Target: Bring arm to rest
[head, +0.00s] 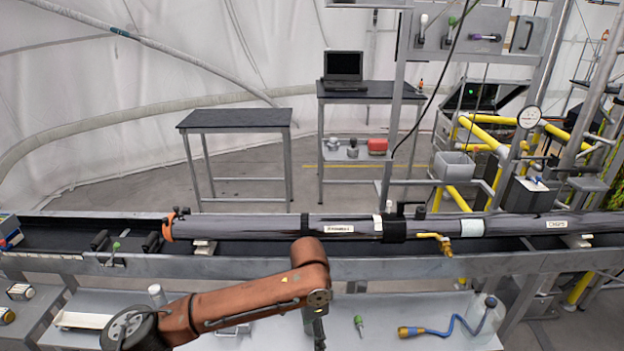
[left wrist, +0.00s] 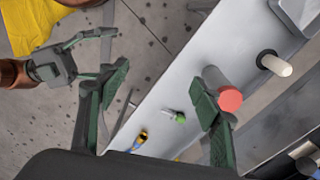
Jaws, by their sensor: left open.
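My left arm reaches in from the lower left of the head view, and its orange-brown elbow is in front of the workbench rail (head: 420,266). Its gripper is out of the head view. In the left wrist view my left gripper (left wrist: 160,85) is open, with its green fingers wide apart and nothing held between them. The right finger overlaps a grey cylinder with a red end (left wrist: 230,98) in the picture; I cannot tell whether they touch. My right gripper (left wrist: 98,58) shows at the upper left with its jaws apart and empty, partly behind the left finger.
A long dark tube (head: 270,227) lies along the workbench. Behind stand a small table (head: 235,118) and a laptop (head: 344,66). Floor between is clear.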

